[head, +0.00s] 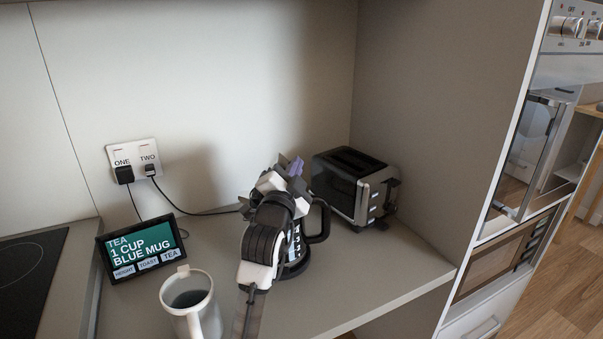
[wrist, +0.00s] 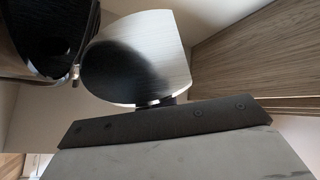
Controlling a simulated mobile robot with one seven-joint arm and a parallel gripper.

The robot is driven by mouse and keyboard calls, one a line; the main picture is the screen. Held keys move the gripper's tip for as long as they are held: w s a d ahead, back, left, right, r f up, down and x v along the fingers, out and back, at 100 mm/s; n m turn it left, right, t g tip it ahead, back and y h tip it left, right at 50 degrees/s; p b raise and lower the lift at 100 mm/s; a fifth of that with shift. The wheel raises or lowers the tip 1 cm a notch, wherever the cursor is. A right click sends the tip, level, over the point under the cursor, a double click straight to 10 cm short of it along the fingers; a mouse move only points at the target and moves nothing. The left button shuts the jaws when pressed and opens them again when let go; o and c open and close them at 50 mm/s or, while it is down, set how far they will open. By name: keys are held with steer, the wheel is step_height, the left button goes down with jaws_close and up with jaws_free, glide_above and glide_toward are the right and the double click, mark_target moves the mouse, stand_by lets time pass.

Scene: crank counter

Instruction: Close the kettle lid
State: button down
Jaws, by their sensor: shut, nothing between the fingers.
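The kettle (head: 294,262) stands on the counter with a black handle on its right and white numbers on its side. My arm hides much of it in the head view. In the wrist view the kettle's dark round body (wrist: 40,42) is at upper left. Beside it is a brushed-metal, round-edged lid (wrist: 160,50), joined near a small hinge and standing open. My gripper (head: 284,172) is over the kettle, shut and empty. In the wrist view its dark edge lies close below the lid; I cannot tell whether they touch.
A toaster (head: 352,186) stands right of the kettle, close to the side panel. A white mug (head: 193,305) with dark liquid is at front left, and a display (head: 143,249) stands behind it. Plugs and cables (head: 135,172) are at the wall. The counter's front right is clear.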

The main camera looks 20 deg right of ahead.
steer(key=n, duration=0.1)
steer(key=a+f+n+t+b, duration=0.1)
steer(key=n, duration=0.1)
steer(key=shift+w+a+n, duration=0.3)
steer(key=shift+w, duration=0.1)
steer(key=a+f+n+t+y, duration=0.1)
steer(key=n, duration=0.2)
steer(key=w+a+f+n+t+y+b, duration=0.1)
steer(key=n, duration=0.2)
steer(key=a+f+n+t+y+b, duration=0.1)
steer(key=n, duration=0.2)
steer(key=shift+w+a+f+y, duration=0.25)
steer(key=shift+w+y, duration=0.05)
steer(key=shift+f, duration=0.1)
